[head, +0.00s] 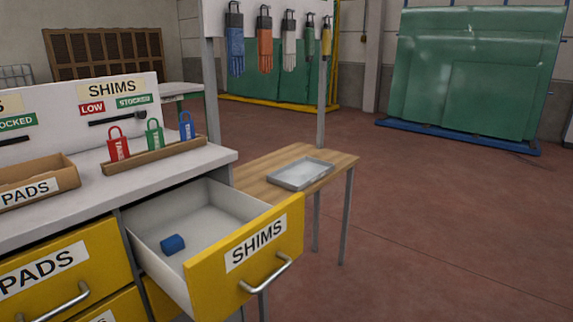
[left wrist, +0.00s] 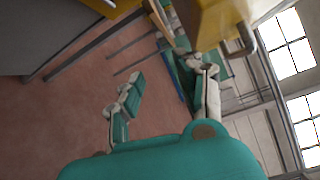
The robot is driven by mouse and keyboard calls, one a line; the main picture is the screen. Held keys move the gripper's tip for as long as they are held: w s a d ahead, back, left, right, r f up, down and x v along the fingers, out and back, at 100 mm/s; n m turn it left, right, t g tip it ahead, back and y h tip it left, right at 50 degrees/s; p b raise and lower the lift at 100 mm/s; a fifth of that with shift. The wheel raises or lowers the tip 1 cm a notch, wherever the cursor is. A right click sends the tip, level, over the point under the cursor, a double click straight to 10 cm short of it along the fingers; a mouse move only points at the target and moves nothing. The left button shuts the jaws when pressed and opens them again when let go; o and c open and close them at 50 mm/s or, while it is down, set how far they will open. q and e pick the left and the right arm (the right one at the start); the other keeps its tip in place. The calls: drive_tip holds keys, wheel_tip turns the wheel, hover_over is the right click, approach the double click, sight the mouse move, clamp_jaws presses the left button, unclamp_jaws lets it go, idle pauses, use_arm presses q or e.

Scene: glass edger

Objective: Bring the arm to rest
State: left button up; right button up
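My left gripper (left wrist: 168,78) shows in the left wrist view as two teal and pale fingers spread apart, with nothing between them. A yellow drawer front with a handle (left wrist: 246,38) is close beyond the fingertips, at the top of that view. I cannot tell whether a finger touches it. No arm or gripper of mine shows in the head view, and my right gripper is in neither view. The yellow SHIMS drawer (head: 204,266) stands pulled out in the head view. A small blue cylinder (head: 173,244) lies inside it.
A wooden side table (head: 325,158) with a grey tray (head: 300,174) stands behind the open drawer. The counter (head: 90,178) holds a cardboard PADS tray (head: 68,170) and red, green and blue tags. Gloves hang above. Red floor (head: 440,220) is clear at right.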

use_arm(q)
drive_tip(key=s+a+f+n+g+y, duration=0.1)
drive_tip(key=a+f+n+g+y, duration=0.35)
drive_tip(key=f, duration=0.85)
drive_tip(key=s+a+f+n+g, duration=0.3)
drive_tip(key=s+f+n, duration=0.25)
drive_tip(key=f, duration=0.35)
drive_tip(key=s+a+f+n+g, duration=0.2)
drive_tip(key=s+f+n+g, duration=0.3)
drive_tip(key=f, duration=0.5)
drive_tip(key=s+f+n+g+h, duration=0.25)
drive_tip(key=s+f+n, duration=0.35)
drive_tip(key=s, duration=0.5)
drive_tip(key=s+a+m+g+y+p, duration=0.1)
drive_tip(key=s+a+p, duration=0.1)
drive_tip(key=s+p, duration=1.4)
drive_tip(key=shift+a+f+g, duration=0.25)
drive_tip(key=shift+a+g, duration=0.05)
drive_tip(key=shift+a, duration=0.1)
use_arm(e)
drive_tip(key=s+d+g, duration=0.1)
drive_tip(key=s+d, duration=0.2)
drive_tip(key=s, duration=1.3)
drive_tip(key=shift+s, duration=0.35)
use_arm(q)
drive_tip(key=shift+s, duration=0.1)
